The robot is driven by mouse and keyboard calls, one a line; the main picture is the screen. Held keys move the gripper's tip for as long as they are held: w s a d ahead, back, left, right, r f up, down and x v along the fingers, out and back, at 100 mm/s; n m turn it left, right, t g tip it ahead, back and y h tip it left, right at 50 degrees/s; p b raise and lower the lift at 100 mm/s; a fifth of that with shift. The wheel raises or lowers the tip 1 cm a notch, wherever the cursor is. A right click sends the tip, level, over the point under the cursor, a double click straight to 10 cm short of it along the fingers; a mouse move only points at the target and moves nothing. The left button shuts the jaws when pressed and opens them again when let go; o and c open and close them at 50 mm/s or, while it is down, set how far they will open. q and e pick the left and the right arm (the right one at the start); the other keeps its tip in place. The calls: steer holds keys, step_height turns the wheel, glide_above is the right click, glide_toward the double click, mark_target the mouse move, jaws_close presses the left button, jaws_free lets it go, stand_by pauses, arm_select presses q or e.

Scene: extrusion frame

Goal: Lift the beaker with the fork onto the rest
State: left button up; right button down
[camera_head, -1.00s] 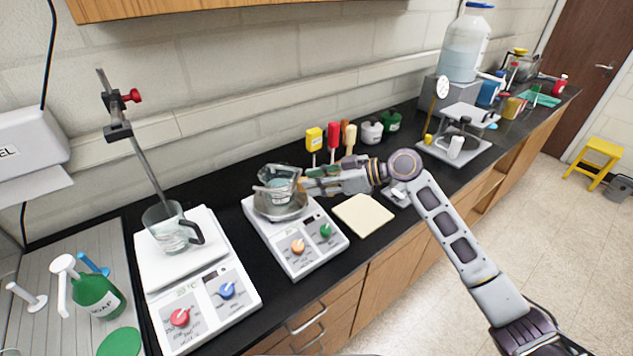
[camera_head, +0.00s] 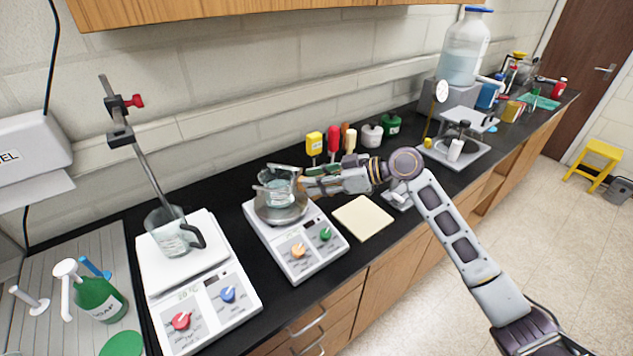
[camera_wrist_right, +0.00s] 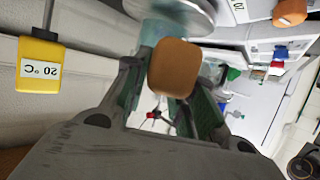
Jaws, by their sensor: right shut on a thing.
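The glass beaker (camera_head: 277,187) with bluish liquid is at the round top of the middle hot plate (camera_head: 297,240); I cannot tell whether it touches that top. My right gripper (camera_head: 308,184) is just right of the beaker. It is shut on the fork, whose orange-brown handle end (camera_wrist_right: 174,68) shows between the fingers in the right wrist view. The fork's prongs are not clear to see. A pale square pad (camera_head: 363,218), seemingly the rest, lies flat on the counter right of the hot plate. My left gripper is out of view.
A second beaker (camera_head: 172,235) stands on the left hot plate (camera_head: 205,300), beside a clamp stand (camera_head: 120,130). Yellow (camera_head: 314,142) and red (camera_head: 333,138) handled tools stand behind my gripper. A green soap bottle (camera_head: 97,300) is at the left. The counter around the pad is mostly clear.

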steer(key=shift+r+p, duration=0.9)
steer(key=shift+r, duration=0.85)
stand_by(0.7)
steer(key=shift+d, duration=0.15)
stand_by(0.5)
